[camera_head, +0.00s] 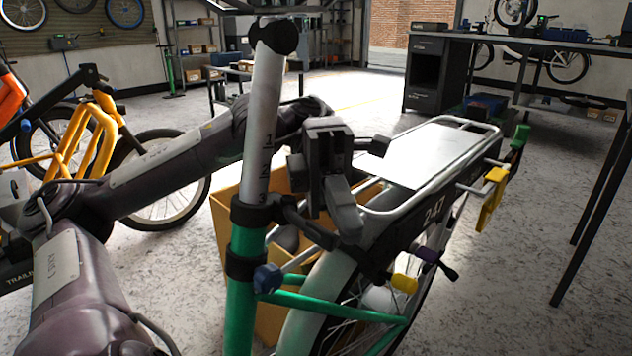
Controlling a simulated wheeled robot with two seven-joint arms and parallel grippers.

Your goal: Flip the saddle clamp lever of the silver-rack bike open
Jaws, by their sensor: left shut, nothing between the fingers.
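The silver-rack bike stands in front of me, with a green frame tube (240,310) and a pale seat post (264,110) marked with numbers. The black saddle clamp (250,212) wraps the post where it enters the green tube. A dark lever-like part (290,214) reaches right from the clamp, partly hidden near my gripper. My left arm passes behind the post. My left gripper (343,212) is shut and empty, pointing down just right of the clamp; I cannot tell whether it touches the dark part. My right gripper is not in view.
The silver rack (420,165) lies right behind my gripper. A blue knob (267,278) sits on a lower collar. A cardboard box (228,225) stands behind the post. An orange-yellow bike (88,140) is at left, a workbench (545,45) at back right.

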